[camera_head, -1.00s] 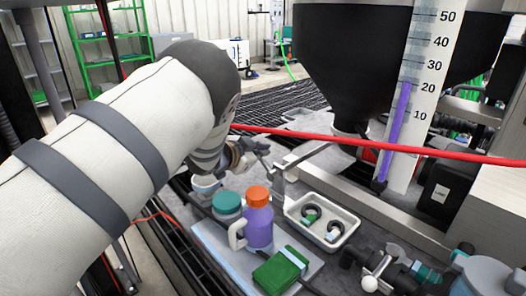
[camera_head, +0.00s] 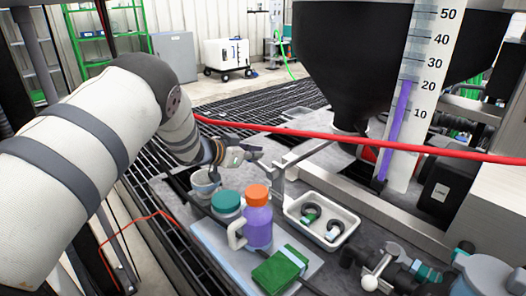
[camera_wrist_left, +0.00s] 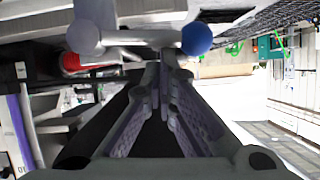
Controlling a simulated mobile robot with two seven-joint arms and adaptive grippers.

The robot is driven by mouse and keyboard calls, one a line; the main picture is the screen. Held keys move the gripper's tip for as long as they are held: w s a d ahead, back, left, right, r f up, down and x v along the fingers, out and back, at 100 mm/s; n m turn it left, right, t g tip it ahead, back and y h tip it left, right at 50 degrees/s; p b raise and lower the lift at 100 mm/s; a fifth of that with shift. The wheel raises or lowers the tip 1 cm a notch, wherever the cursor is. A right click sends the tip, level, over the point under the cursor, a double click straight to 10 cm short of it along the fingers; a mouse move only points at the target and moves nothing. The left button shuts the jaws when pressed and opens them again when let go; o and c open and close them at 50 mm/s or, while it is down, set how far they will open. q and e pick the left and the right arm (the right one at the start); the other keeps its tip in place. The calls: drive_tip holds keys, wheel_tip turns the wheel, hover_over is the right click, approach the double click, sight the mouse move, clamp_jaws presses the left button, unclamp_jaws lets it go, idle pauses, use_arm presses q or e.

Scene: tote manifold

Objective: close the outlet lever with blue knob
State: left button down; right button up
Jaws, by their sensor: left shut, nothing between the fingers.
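The blue knob (camera_wrist_left: 197,39) shows in the left wrist view, right of the fingertips, at one end of a pale metal bar (camera_wrist_left: 140,38). A pale grey knob (camera_wrist_left: 84,38) is at the left end. My left gripper (camera_wrist_left: 165,62) is shut and empty, its tips close to the bar between the knobs; I cannot tell whether they touch it. In the head view my left gripper (camera_head: 250,153) points right, near a metal post and bar (camera_head: 305,155) below the black hopper (camera_head: 345,70). I cannot make out the blue knob there. My right gripper is out of view.
A red hose (camera_head: 400,146) crosses above the bench. A purple jug (camera_head: 258,228), a teal-lidded jar (camera_head: 226,204), a green box (camera_head: 280,268) and a white tray (camera_head: 350,220) stand in front. A grey cup (camera_head: 205,181) is beneath my left wrist.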

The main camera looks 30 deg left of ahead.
use_arm(q)
drive_tip(key=shift+a+f, duration=0.15)
drive_tip(key=shift+f, duration=0.05)
drive_tip(key=shift+r, duration=0.1)
idle(0.4)
drive_tip(key=v, duration=1.2)
